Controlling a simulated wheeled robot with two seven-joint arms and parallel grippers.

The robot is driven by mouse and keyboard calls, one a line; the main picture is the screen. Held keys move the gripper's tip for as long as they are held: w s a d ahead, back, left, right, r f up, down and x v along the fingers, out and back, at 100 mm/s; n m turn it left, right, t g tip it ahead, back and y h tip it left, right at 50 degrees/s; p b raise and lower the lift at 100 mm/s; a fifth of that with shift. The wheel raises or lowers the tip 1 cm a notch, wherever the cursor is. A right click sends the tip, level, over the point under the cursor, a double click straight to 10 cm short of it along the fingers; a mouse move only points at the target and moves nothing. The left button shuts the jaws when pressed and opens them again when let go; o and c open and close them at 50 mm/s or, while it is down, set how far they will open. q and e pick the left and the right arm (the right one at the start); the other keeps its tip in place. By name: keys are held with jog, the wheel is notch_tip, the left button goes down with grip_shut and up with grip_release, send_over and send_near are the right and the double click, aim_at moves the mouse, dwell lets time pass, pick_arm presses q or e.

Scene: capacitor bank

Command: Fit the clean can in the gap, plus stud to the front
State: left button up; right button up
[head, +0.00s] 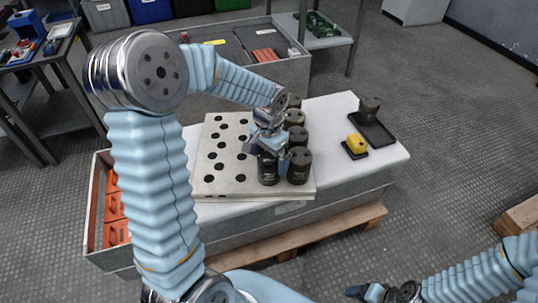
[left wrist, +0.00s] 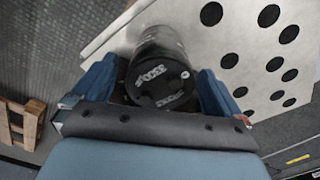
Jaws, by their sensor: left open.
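A dark can (head: 268,172) stands upright at the front right of the pale board with round holes (head: 205,187). My left gripper (head: 268,150) is above it, open. In the left wrist view the dark can (left wrist: 158,72), with pale lettering on it, sits between the two blue fingers; I cannot tell whether they touch it. Another can (head: 299,168) stands just right of it, and more cans (head: 297,136) run back in a row. A further can (head: 369,106) stands on a black tray (head: 378,133). Plus studs are too small to make out. My right gripper (head: 375,293) is low, away from the bench.
Orange bins (head: 115,207) are at the bench's left end. A wooden pallet (head: 335,222) shows below the bench.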

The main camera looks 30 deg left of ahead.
pick_arm(q)
notch_tip(320, 180, up, 14)
jog(key=p, duration=0.1)
